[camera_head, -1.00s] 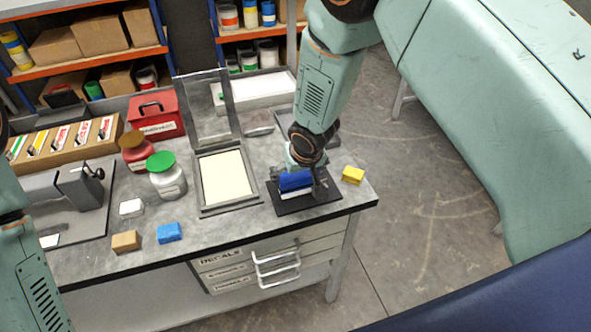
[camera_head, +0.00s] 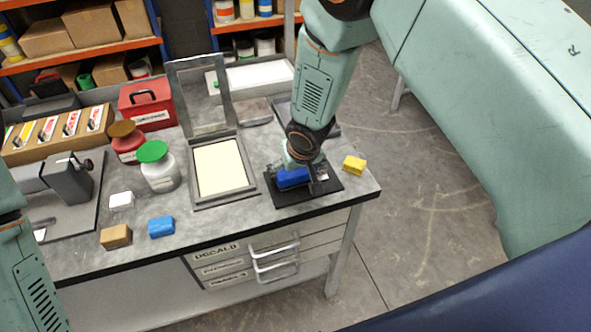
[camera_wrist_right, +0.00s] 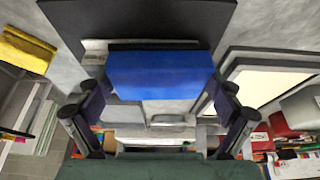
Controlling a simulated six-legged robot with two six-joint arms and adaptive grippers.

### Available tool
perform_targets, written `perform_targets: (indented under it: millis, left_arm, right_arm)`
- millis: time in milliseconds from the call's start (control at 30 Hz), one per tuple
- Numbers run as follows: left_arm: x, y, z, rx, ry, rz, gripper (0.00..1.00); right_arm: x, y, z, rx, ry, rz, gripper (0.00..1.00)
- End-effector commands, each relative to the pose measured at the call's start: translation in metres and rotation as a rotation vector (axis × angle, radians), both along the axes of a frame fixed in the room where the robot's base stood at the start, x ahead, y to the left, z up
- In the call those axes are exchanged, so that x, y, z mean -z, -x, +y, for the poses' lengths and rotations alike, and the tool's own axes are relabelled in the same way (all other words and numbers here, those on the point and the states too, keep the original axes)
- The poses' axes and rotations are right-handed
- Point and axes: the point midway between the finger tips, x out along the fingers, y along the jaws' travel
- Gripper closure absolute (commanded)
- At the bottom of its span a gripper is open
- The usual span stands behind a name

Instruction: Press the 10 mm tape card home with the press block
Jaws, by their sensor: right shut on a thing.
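The blue press block (camera_head: 293,179) is in my right gripper (camera_head: 304,172), low over a black plate (camera_head: 325,187) at the bench's right front corner. In the right wrist view the block (camera_wrist_right: 160,75) sits between the two dark fingers, which are shut on it. A pale strip with small print (camera_wrist_right: 97,50), perhaps the tape card, shows along the block's far edge; the block hides the rest of it. I cannot tell whether the block touches it. My left arm shows at the left edge, but its gripper is out of view.
A yellow block (camera_head: 354,165) lies right of the plate. A grey hinged frame (camera_head: 223,203) with a cream panel stands left of it. Blue (camera_head: 161,227), tan (camera_head: 116,236) and white (camera_head: 121,201) blocks and two jars are farther left. The bench's front edge is close.

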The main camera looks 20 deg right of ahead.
Motion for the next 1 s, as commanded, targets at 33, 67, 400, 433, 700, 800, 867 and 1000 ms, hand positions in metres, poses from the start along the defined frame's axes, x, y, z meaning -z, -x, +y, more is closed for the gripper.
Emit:
perform_targets:
  millis: [33,67,400,433,700,800,867,1000]
  left_arm:
    - [0.0,0.0,0.0,0.0,0.0,0.0,0.41]
    - [0.001,0.0,0.0,-0.001,0.0,0.0,0.41]
    - [0.005,0.0,0.0,0.0,0.0,0.001,0.41]
    - [0.005,0.0,0.0,0.0,0.0,0.001,0.41]
    - [0.008,0.0,0.0,0.0,0.0,0.001,0.41]
    - [0.01,0.0,0.0,0.0,0.0,0.001,0.41]
    - [0.01,0.0,0.0,0.0,0.0,0.001,0.41]
    - [0.011,0.001,0.0,0.0,0.0,0.001,0.41]
  right_arm:
    - [0.0,0.0,0.0,0.0,0.0,-0.001,0.42]
    - [0.001,0.0,0.0,0.0,0.0,-0.001,0.42]
    - [0.005,0.0,0.0,0.0,0.0,-0.001,0.42]
    - [0.006,0.0,0.0,0.0,0.0,-0.001,0.42]
    - [0.009,0.0,0.0,0.0,0.0,0.0,0.42]
    - [0.011,0.0,0.0,0.001,0.0,0.0,0.42]
    - [0.011,0.0,0.0,0.001,0.0,0.0,0.42]
    - [0.012,0.0,0.0,0.001,0.0,-0.001,0.42]
